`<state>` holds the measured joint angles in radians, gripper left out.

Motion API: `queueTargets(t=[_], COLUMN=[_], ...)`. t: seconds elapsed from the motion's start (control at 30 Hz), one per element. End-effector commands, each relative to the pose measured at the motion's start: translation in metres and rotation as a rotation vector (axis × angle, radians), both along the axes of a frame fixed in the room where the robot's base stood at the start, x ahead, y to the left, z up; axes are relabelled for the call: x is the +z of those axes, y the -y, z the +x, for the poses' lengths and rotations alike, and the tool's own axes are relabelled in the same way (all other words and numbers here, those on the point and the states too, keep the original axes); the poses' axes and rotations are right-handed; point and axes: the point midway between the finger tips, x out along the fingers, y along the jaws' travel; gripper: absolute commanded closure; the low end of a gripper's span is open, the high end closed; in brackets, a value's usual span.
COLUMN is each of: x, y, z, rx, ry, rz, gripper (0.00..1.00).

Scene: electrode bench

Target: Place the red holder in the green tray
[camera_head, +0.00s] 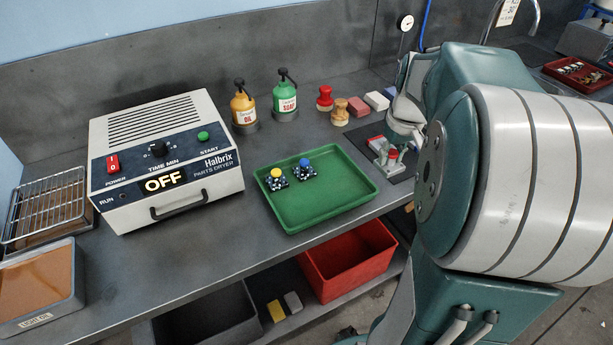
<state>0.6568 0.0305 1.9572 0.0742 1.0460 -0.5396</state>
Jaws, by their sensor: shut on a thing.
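The green tray (325,208) lies on the grey bench. Two small holders stand in its back left part: one with a yellow top (276,177) and one with a blue top (304,168). My gripper (388,158) is to the right of the tray, low over the bench, and is shut on the red holder (393,155). Only a little red shows between the fingers; the holder's base is mostly hidden. I cannot tell whether it still touches the surface under it. My arm covers much of the right side.
A parts dryer (165,160) reading OFF stands left of the tray. Oil (244,108) and soap (285,101) bottles stand behind it. Brushes and blocks (357,107) line the back. A red bin (345,262) sits below the bench's front edge. The tray's front and right are free.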

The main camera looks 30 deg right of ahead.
Motion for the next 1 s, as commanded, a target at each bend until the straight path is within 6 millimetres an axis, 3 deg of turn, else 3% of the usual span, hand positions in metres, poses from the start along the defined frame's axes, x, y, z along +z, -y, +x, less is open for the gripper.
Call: queueTargets(t=[0.47,0.7,1.0], x=[-0.040,-0.080,-0.110], y=[-0.079,-0.101,-0.116], z=[0.054,0.072,0.082], rx=[0.008,0.003,0.001], ry=[-0.001,-0.003,-0.003], rz=[-0.004,-0.001,-0.003], gripper=[1.00,1.00,1.00])
